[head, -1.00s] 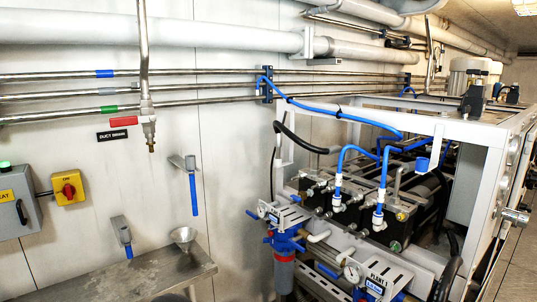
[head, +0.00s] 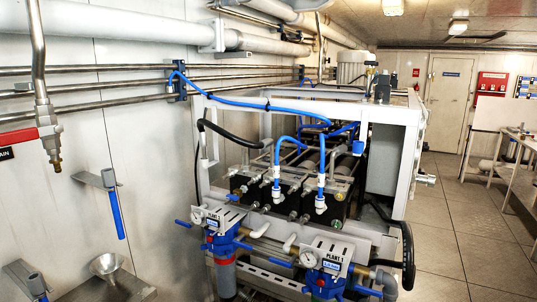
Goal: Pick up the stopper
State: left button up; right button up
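I cannot make out a stopper in the head view.
The watermaker's white frame (head: 392,112) with blue hoses and blue filter housings (head: 222,245) fills the middle. The tiled floor (head: 450,230) at right is open before a bench (head: 512,145).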

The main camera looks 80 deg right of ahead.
aim_at(246, 150)
jog(key=u, duration=0.25)
jog(key=i, duration=0.2)
jog(key=z, duration=2.55)
jog(key=k, duration=0.5)
jog(key=z, duration=0.5)
jog(key=i, duration=0.5)
jog(key=u, duration=0.3)
